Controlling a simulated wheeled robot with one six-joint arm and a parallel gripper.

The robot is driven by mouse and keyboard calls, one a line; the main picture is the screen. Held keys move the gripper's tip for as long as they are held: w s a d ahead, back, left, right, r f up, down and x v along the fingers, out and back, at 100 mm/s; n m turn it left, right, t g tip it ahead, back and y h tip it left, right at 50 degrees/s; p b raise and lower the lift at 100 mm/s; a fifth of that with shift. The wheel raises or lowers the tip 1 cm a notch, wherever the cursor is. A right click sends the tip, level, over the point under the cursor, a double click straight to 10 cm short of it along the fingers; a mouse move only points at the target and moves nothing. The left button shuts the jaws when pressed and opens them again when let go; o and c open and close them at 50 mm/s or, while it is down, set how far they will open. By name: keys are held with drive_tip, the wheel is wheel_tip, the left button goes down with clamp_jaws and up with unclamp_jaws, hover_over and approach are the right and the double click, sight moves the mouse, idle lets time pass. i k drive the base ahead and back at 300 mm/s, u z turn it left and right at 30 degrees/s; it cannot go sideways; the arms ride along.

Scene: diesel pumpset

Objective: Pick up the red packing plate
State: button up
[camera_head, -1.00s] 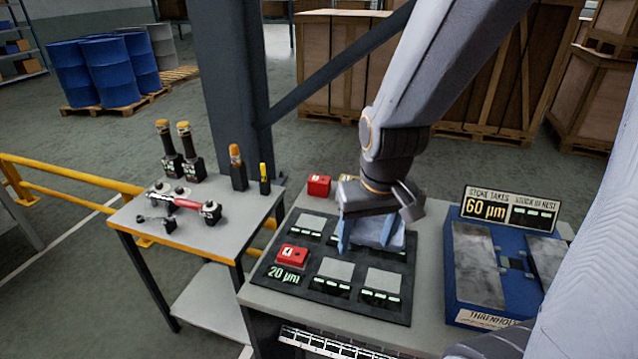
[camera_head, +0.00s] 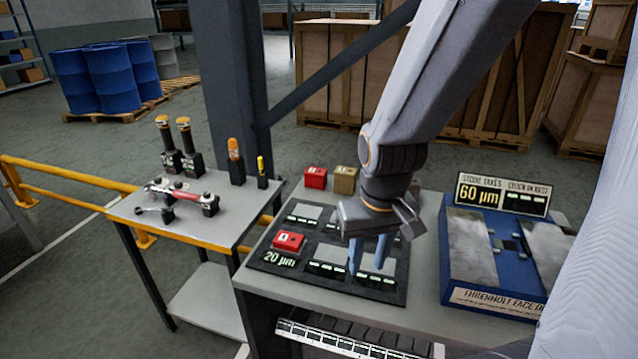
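Two red blocks show in the head view. One red block (camera_head: 288,241) lies on the black mat (camera_head: 272,258), on the left, above the "20 µm" label. The other red block (camera_head: 316,177) stands on the bench behind the mat. I cannot tell which of them is the packing plate. My gripper (camera_head: 370,264) points down over the right half of the mat, to the right of the nearer red block and apart from both. Its two blue fingers are spread with nothing seen between them. The gripper hides part of the mat's back right.
A tan block (camera_head: 344,180) stands beside the rear red block. A blue fixture (camera_head: 492,300) with a "60 µm" sign (camera_head: 501,194) is at the right. A side table (camera_head: 135,205) at the left holds a red-handled tool (camera_head: 180,194) and several upright yellow-topped tools.

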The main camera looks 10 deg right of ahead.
sight(316, 173)
drive_tip(key=k, duration=0.8)
drive_tip(key=u, duration=1.2)
drive_tip(key=i, duration=1.15)
drive_tip(key=z, duration=2.75)
drive_tip(key=i, duration=0.5)
drive_tip(key=z, duration=0.05)
